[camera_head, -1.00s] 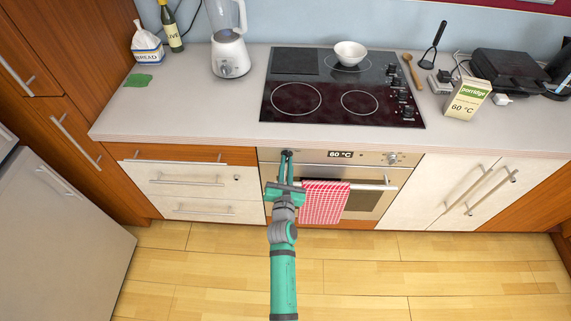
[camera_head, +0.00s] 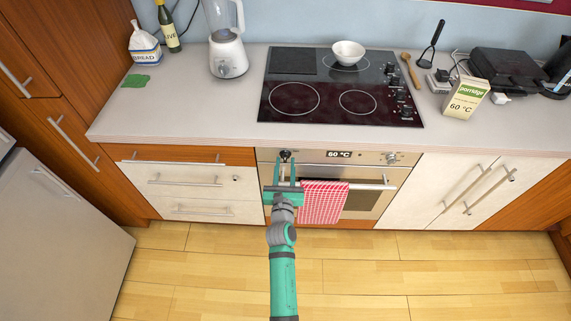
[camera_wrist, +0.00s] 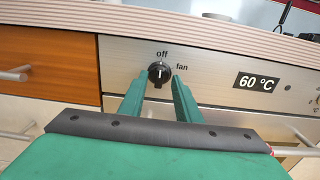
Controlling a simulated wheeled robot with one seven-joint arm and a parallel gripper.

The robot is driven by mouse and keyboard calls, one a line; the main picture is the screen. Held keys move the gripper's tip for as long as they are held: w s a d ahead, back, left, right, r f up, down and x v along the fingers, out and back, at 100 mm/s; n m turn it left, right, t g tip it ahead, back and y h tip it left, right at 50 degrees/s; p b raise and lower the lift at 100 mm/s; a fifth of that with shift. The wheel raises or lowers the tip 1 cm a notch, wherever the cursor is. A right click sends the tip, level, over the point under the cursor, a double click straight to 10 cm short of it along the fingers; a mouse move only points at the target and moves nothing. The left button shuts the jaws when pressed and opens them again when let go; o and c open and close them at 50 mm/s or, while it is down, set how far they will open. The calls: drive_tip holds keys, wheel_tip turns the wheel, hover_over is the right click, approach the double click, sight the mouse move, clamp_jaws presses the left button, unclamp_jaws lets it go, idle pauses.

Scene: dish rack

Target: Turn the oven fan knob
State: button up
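The oven fan knob (camera_wrist: 159,73) is a small black dial on the oven's steel panel, with "off" printed above it and "fan" to its upper right. Its pale mark points roughly up, near "off". In the head view the knob (camera_head: 285,155) sits at the panel's left end. My gripper (camera_wrist: 158,82) is open, its two green fingers apart, one on each side below the knob, with nothing between them. In the head view my gripper (camera_head: 286,166) is just in front of the knob. I cannot tell whether a fingertip touches it.
The oven display (camera_head: 339,154) reads 60 °C. A red checked towel (camera_head: 323,203) hangs on the oven handle (camera_head: 372,187), just right of my gripper. Drawers with handles (camera_head: 190,182) are to the left. The worktop edge (camera_wrist: 180,25) overhangs the panel. The floor in front is clear.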

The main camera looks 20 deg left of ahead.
drive_tip(key=shift+v, duration=0.85)
drive_tip(key=shift+a, duration=0.1)
drive_tip(key=shift+v, duration=2.95)
drive_tip(key=shift+r, duration=0.1)
drive_tip(key=shift+d, duration=0.2)
